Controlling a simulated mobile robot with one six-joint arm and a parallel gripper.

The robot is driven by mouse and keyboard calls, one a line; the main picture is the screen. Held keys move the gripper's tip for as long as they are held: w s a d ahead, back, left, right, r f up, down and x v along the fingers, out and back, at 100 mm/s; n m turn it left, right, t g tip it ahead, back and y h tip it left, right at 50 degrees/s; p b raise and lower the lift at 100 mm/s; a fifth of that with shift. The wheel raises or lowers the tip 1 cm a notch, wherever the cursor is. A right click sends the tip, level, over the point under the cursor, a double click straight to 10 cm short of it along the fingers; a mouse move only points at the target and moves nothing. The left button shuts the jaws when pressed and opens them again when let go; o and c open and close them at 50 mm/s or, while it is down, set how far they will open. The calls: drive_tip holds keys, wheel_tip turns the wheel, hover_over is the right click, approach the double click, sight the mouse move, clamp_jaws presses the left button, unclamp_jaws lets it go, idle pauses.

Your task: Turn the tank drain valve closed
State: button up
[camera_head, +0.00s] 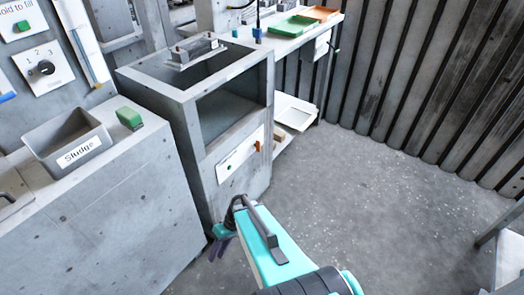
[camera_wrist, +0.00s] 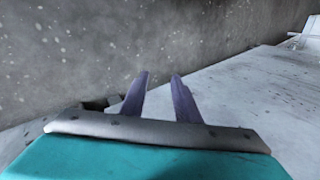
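The grey tank (camera_head: 190,95) stands in the middle of the head view, open at the top and with a large opening in its front. Low on its front is a white plate (camera_head: 240,156) with a small orange-brown handle (camera_head: 257,146) at its right end, which looks like the drain valve. The handle's exact angle is too small to tell. My gripper (camera_head: 219,250) is low in front of the tank, below and left of the plate, apart from the handle. In the wrist view, its two purple fingers (camera_wrist: 162,76) stand apart with nothing between them.
A grey counter (camera_head: 130,190) at left carries a Sludge bin (camera_head: 65,140) and a green block (camera_head: 130,119). A bench (camera_head: 285,40) with a green tray (camera_head: 293,27) stands behind the tank. The floor (camera_head: 350,190) at right is clear up to the ribbed wall (camera_head: 430,80).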

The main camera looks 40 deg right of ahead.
drive_tip(key=w+d+r+t+y+b, duration=0.1)
drive_tip(key=w+d+t+y+b, duration=0.1)
drive_tip(key=w+d+t+b, duration=0.55)
drive_tip(key=n+t+h+b, duration=0.3)
drive_tip(key=t+h+b, duration=0.2)
drive_tip(key=t+b, duration=0.45)
approach(260, 143)
drive_tip(key=s+d+f, duration=0.1)
drive_tip(key=s+d, duration=0.1)
drive_tip(key=s, duration=0.3)
drive_tip(key=shift+w+a+t, duration=0.15)
drive_tip(key=shift+a+t, duration=0.05)
drive_tip(key=shift+t, duration=0.2)
drive_tip(key=shift+w, duration=0.1)
drive_tip(key=b+x, duration=0.2)
drive_tip(key=x, duration=1.1)
drive_tip(key=shift+w+a, duration=0.25)
drive_tip(key=shift+w, duration=0.05)
drive_tip(key=shift+c, duration=0.2)
clamp_jaws()
